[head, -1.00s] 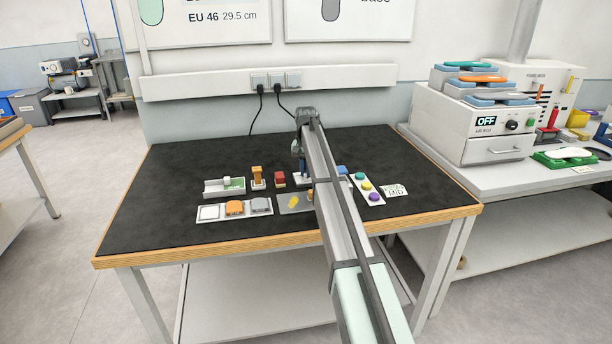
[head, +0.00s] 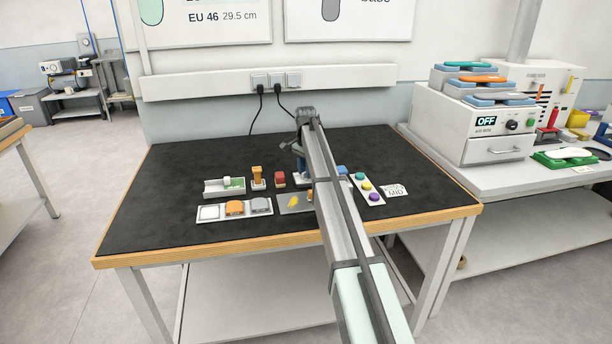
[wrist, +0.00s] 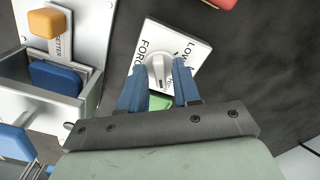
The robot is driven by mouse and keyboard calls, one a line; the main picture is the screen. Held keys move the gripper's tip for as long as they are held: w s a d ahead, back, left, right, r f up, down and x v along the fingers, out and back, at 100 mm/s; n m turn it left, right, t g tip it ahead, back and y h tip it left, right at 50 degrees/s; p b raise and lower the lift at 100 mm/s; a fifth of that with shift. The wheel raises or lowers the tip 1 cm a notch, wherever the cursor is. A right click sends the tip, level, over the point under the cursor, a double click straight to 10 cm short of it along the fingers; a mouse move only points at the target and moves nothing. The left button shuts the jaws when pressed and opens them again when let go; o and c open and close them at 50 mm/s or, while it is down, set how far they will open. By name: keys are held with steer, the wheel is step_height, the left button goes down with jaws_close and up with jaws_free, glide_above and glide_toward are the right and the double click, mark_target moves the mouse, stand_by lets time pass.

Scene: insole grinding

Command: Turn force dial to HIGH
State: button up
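Contact cannot be told. In the head view my gripper (head: 302,162) is over the back middle of the black bench mat, and my arm hides most of the dial.
A grey box with a blue block (wrist: 56,78) and an orange block (wrist: 46,22) lie left of the dial in the wrist view. In the head view a strip of coloured buttons (head: 366,186) and a MID card (head: 394,191) lie to the right. The mat's left side (head: 160,200) is clear.

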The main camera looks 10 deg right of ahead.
steer(key=shift+r, duration=3.5)
